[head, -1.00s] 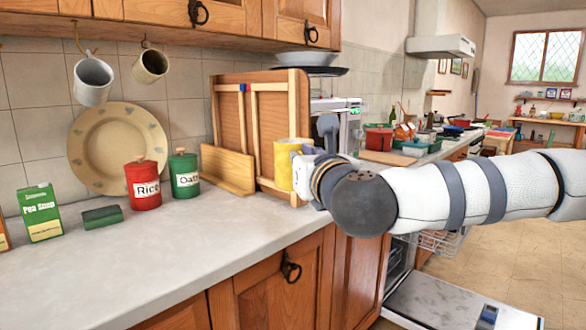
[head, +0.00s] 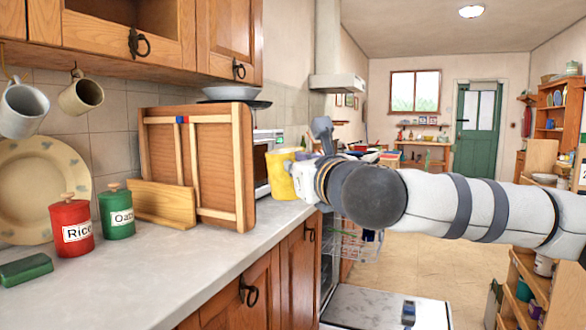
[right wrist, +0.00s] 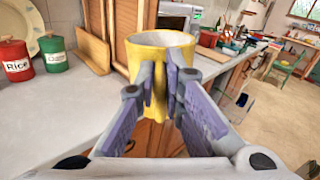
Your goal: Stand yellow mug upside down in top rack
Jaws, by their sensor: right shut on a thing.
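The yellow mug (head: 281,174) is in my right gripper (head: 305,174), which is shut on it above the counter's front edge. In the right wrist view the mug (right wrist: 137,52) stands upright with its open rim facing up, between the two fingers of the gripper (right wrist: 160,85). The open dishwasher is below and beyond, with its door (head: 385,308) lowered. A wire rack (head: 352,246) shows partly above the door, with some items in it; my arm hides part of it. My left gripper is in neither view.
The counter (head: 130,285) runs along the left, its front part clear. A red Rice tin (head: 71,232), a green Oats tin (head: 116,214) and a folded wooden board (head: 222,165) stand at the back. Shelves (head: 525,290) stand at the right. Floor between is open.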

